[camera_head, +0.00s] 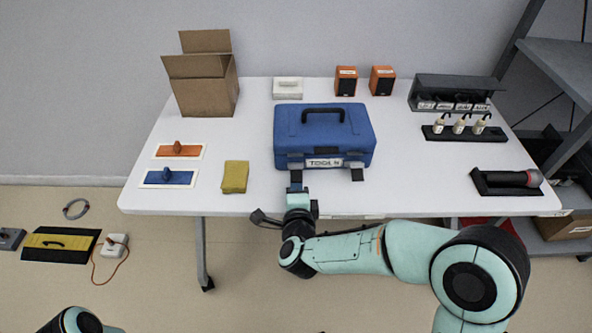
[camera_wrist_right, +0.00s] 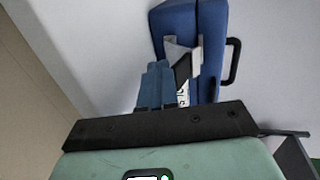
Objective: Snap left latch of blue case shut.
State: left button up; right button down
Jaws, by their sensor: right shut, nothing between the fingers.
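The blue case (camera_head: 345,125) stands on the white table with its lid down and a black handle (camera_head: 323,113) on top. A white TOOLS label (camera_head: 324,163) is on its front. The left latch (camera_head: 295,162) is at the front left, partly hidden by my right gripper. The right latch (camera_head: 357,174) sticks out dark at the front right. My right gripper (camera_head: 296,186) is shut and empty, just in front of the left latch. In the right wrist view its blue fingers (camera_wrist_right: 155,88) point at the case (camera_wrist_right: 175,22); contact is unclear. My left gripper is out of view.
A yellow cloth (camera_head: 235,177) and two trowels on white mats lie left of the case. A cardboard box (camera_head: 207,90), a white box (camera_head: 288,88) and two orange speakers stand behind. A bottle rack (camera_head: 440,133) and a black tray (camera_head: 492,188) are at the right.

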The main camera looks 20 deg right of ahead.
jog(key=s+a, duration=0.1)
jog(key=s, duration=0.5)
jog(key=shift+s+a, duration=0.3)
jog(key=shift+s, duration=0.1)
dwell(0.3)
dwell(0.5)
